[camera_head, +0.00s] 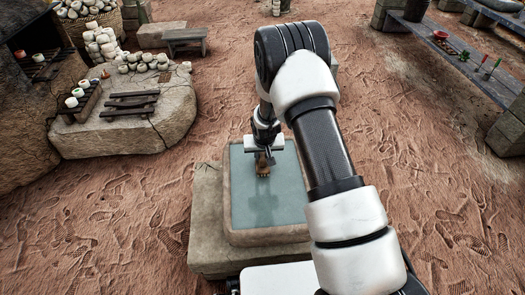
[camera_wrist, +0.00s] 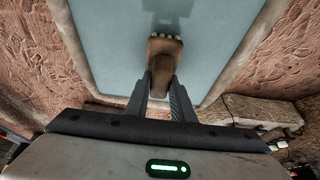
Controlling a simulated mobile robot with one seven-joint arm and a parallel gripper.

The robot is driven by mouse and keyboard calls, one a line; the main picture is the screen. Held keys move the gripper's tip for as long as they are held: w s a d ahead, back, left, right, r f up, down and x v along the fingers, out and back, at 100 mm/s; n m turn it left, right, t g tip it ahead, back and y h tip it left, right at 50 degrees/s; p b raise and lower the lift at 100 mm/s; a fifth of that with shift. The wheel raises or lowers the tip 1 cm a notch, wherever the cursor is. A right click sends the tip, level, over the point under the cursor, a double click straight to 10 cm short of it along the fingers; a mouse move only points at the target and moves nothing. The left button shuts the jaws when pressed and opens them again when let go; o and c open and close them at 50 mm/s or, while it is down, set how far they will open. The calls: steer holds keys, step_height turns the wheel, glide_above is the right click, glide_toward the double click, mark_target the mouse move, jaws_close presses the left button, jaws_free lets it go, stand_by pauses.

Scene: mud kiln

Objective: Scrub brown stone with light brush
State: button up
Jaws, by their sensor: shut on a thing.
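My gripper (camera_head: 263,152) is over the stone-rimmed basin (camera_head: 229,228) of blue-green water. It is shut on a brown brush with a row of pale tufts at its far end, the light brush (camera_wrist: 164,50). In the wrist view the two dark fingers of my gripper (camera_wrist: 160,92) close on its brown handle. The brush also shows small below my gripper in the head view (camera_head: 262,168). It is over the water; I cannot tell whether it touches the surface. I cannot make out a brown stone separately in either view.
The basin stands on a pale stone block (camera_head: 206,215). A large rock ledge (camera_head: 120,138) with pots and dark wooden racks is at the left. A plank table (camera_head: 470,66) with small items stands at the upper right. Sandy ground around the basin is mostly clear.

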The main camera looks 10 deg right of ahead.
steer(key=shift+s+a+b, duration=0.1)
steer(key=shift+s+a, duration=0.35)
steer(key=shift+s, duration=2.75)
steer(key=shift+s+a+b, duration=0.15)
steer(key=shift+s+a, duration=0.35)
steer(key=shift+s, duration=2.65)
steer(key=shift+s+a+b, duration=0.1)
steer(key=shift+s+a, duration=0.35)
steer(key=shift+s, duration=2.75)
steer(key=shift+w+a+b, duration=0.15)
steer(key=shift+w+b, duration=0.05)
steer(key=shift+w, duration=1.05)
steer(key=shift+w+a+b, duration=0.15)
steer(key=shift+w+b, duration=0.05)
steer(key=shift+w, duration=1)
steer(key=shift+w+a, duration=0.55)
steer(key=shift+w, duration=3.15)
steer(key=shift+w+a, duration=0.5)
steer(key=shift+w, duration=3.2)
steer(key=shift+w+a, duration=0.55)
steer(key=shift+w, duration=3.15)
